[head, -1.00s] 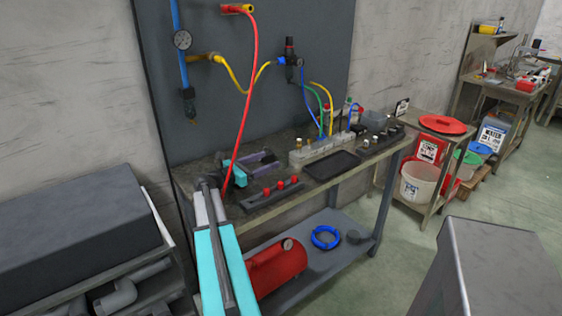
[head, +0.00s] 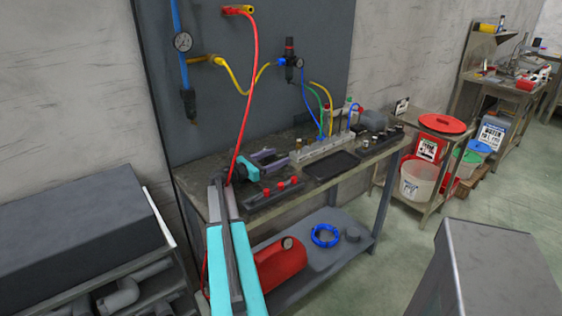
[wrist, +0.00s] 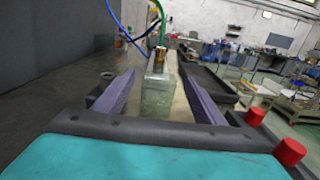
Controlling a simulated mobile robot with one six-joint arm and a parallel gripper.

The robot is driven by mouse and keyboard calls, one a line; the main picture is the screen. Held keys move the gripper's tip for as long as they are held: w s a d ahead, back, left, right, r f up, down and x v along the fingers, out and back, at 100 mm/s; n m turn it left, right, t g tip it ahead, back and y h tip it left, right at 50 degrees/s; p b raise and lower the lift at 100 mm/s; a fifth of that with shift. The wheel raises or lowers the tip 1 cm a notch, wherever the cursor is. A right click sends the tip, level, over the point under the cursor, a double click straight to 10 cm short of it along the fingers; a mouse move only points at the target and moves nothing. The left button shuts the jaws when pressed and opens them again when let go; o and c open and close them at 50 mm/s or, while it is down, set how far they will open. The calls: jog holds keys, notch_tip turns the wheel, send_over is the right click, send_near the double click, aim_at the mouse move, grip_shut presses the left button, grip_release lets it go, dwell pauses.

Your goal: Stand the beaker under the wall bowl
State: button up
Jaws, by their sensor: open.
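My gripper (head: 281,157) is open over the left part of the workbench, its two purple fingers apart. In the wrist view, a pale greenish block with a brass fitting (wrist: 157,95) shows in line with the gap between the fingers (wrist: 158,78). It looks like the end of the manifold (head: 325,147), and I see no grip on it. A dark regulator unit (head: 290,62) is on the wall panel above the bench; its lower part may be the wall bowl. I cannot make out a beaker for certain.
A red hose (head: 252,90) hangs from the wall down past my wrist. A strip with red knobs (head: 272,192) lies close below my gripper. A black tray (head: 331,165) lies in front of the manifold. Blue, green and yellow tubes rise from the manifold.

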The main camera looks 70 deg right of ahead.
jog(key=shift+c, duration=0.3)
jog(key=c, duration=1.2)
jog(key=shift+r, duration=0.1)
jog(key=shift+r+b, duration=0.35)
jog(key=shift+r, duration=0.4)
jog(key=shift+r+b, duration=0.3)
jog(key=shift+r, duration=0.6)
jog(key=b+v, duration=0.3)
jog(key=v, duration=1.5)
jog(key=shift+b, duration=0.3)
